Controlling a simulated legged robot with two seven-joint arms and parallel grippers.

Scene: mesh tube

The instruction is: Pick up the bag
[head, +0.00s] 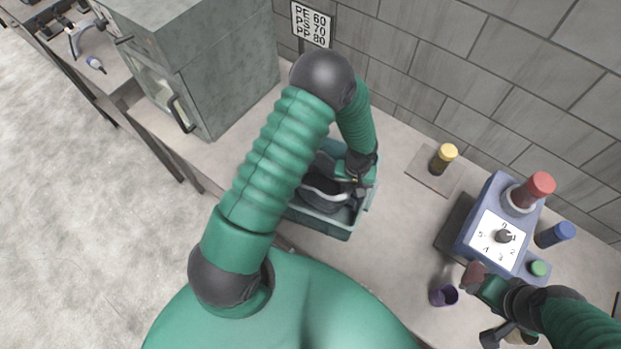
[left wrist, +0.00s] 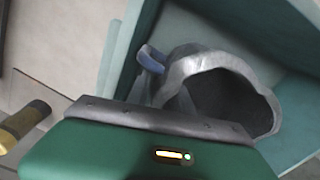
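The bag (left wrist: 215,75) is grey, with a wide open mouth and a dark inside. It sits in a teal bin (left wrist: 122,55). In the head view the grey bag (head: 320,187) shows in the bin (head: 320,226), partly hidden by my left arm. My left gripper (head: 355,181) is down at the bin, over the bag's right side. Its fingers are mostly hidden, so I cannot tell whether they are open or grip the bag. My right gripper (head: 476,277) is beside the blue dial box, apart from the bag; its fingers are too small to read.
A blue dial box (head: 470,232) with a red knob (head: 540,185) stands right of the bin. A yellow-capped jar (head: 443,158), a purple cup (head: 443,294) and a blue cylinder (head: 556,234) are near it. A grey oven (head: 205,60) stands left, against the tiled wall.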

